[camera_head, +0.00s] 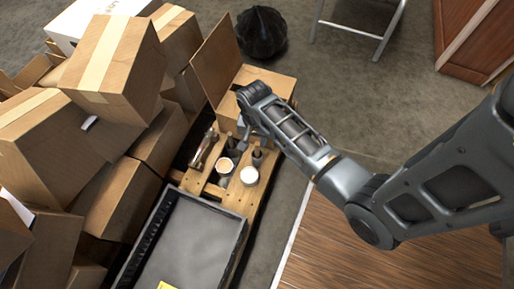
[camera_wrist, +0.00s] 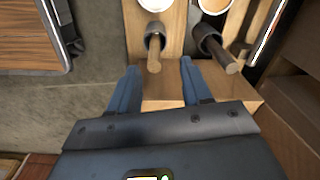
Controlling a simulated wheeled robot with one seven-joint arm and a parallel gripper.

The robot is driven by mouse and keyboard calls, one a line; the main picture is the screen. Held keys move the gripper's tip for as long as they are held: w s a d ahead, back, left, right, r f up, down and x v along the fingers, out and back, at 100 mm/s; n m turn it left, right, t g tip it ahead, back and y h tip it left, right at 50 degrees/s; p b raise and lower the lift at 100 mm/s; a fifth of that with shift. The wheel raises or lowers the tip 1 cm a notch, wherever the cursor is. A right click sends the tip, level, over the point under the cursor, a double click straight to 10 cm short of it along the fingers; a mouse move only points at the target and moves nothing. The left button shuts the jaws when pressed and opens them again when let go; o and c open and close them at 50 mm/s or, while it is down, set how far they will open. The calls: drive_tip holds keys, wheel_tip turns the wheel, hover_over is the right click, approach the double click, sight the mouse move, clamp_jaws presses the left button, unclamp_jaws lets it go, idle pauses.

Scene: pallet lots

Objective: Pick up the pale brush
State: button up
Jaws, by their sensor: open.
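The pale brush (camera_wrist: 154,58) shows in the wrist view as a light wooden handle rising from a dark grey cylinder. A second brush (camera_wrist: 226,60) with a browner handle is to its right, in a similar dark cylinder. My gripper (camera_wrist: 160,70) is open and empty. Its two bluish fingers lie on either side of the line of the pale handle, with the handle's end near the gap between the fingertips; I cannot tell the depth between them. In the head view my wrist (camera_head: 254,96) hangs over the pallet end, partly hiding the gripper and brushes.
A white-topped tub (camera_head: 249,175) and a tub with tan contents (camera_head: 225,165) stand close to the brushes on the wooden pallet (camera_head: 237,197). A black tray (camera_head: 197,243) lies nearer. Stacked cardboard boxes (camera_head: 110,60) crowd the left.

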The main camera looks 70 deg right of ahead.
sight(257, 149)
drive_tip(key=shift+d+f+b, duration=0.15)
drive_tip(key=shift+f+b, duration=0.55)
drive_tip(key=shift+f, duration=0.7)
drive_tip(key=f+b, duration=0.2)
drive_tip(key=f, duration=0.1)
drive_tip(key=f+b, duration=0.1)
drive_tip(key=f, duration=0.1)
drive_tip(key=shift+s, duration=0.35)
drive_tip(key=shift+c, duration=0.4)
clamp_jaws()
